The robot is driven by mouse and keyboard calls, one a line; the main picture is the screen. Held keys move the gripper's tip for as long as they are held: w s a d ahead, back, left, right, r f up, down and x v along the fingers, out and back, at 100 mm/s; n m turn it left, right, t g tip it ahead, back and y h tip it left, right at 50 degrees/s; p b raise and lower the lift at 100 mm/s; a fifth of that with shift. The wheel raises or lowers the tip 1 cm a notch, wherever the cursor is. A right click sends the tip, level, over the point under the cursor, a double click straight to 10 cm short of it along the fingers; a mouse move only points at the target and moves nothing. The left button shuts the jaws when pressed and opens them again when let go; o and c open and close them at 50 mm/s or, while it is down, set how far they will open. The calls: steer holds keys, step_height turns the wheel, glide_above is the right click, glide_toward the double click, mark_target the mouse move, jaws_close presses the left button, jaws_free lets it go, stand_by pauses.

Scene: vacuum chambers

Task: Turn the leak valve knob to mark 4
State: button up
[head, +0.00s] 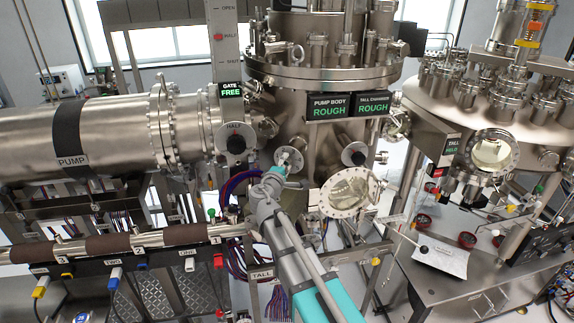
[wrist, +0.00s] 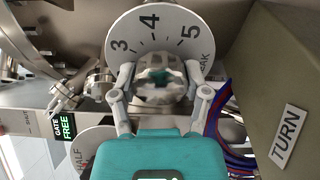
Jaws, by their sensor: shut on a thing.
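The leak valve knob (wrist: 157,84) is in the middle of the wrist view, in front of a round white dial (wrist: 150,30). The dial shows marks 3, 4 and 5, with 4 near the top. My gripper (wrist: 160,92) has a finger on each side of the knob and is shut on it. In the head view my gripper (head: 284,160) is at the front of the central chamber. The fingers and the knob hide the lower dial. I cannot tell which mark the knob points to.
A box with a TURN label (wrist: 287,135) stands close on the right in the wrist view, by red and blue cables (wrist: 213,120). In the head view, a round window flange (head: 350,192) is just right of my arm, and a GATE FREE display (head: 231,91) is up left.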

steer(key=m, duration=0.5)
steer(key=shift+m, duration=0.3)
steer(key=m, duration=0.4)
steer(key=shift+m, duration=0.3)
steer(key=m, duration=1)
steer(key=shift+m, duration=0.3)
steer(key=o, duration=1.1)
steer(key=shift+o, duration=0.2)
steer(key=shift+s, duration=0.1)
